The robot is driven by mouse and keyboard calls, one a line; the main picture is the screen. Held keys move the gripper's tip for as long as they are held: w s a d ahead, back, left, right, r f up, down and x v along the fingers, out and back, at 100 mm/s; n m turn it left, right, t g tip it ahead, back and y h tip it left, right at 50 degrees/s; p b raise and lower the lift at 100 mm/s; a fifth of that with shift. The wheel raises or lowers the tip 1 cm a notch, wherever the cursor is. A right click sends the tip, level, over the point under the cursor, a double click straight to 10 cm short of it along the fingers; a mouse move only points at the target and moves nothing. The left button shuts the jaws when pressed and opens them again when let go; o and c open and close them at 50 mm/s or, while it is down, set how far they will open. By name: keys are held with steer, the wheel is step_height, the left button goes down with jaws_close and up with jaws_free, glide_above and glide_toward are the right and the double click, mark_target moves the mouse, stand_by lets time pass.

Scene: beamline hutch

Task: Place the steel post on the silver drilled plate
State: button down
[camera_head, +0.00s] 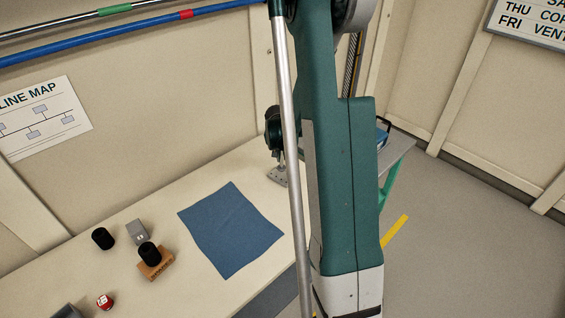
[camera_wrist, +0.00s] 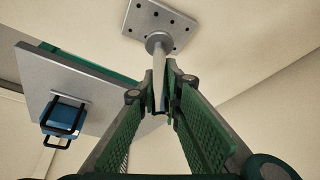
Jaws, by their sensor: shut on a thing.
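The silver drilled plate (camera_wrist: 180,24) lies flat on the pale table, with several dark holes. In the head view the plate (camera_head: 276,175) is at the table's far end, partly hidden behind my arm. My gripper (camera_wrist: 162,90) is shut on the steel post (camera_wrist: 159,62), a thin rod with a wider round foot. The foot overlaps the plate's near edge in the wrist view; I cannot tell whether it touches. In the head view my gripper (camera_head: 277,150) is just above the plate, and the post looks about upright.
A blue cloth (camera_head: 231,228) lies mid-table. Left of it are two black cylinders (camera_head: 103,238), one by a wooden block (camera_head: 157,265), a grey block (camera_head: 137,231) and a red-and-white round item (camera_head: 104,302). A grey stand (camera_head: 398,150) carrying a blue item (camera_wrist: 64,117) is beyond the table.

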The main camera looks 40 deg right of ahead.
mark_target(281, 154)
steer(key=shift+f, duration=0.1)
steer(key=shift+f, duration=2)
steer(key=shift+f, duration=0.15)
steer(key=c, duration=2.5)
jaws_free()
steer(key=shift+r, duration=0.2)
steer(key=shift+v, duration=5.95)
steer(key=shift+a, duration=0.1)
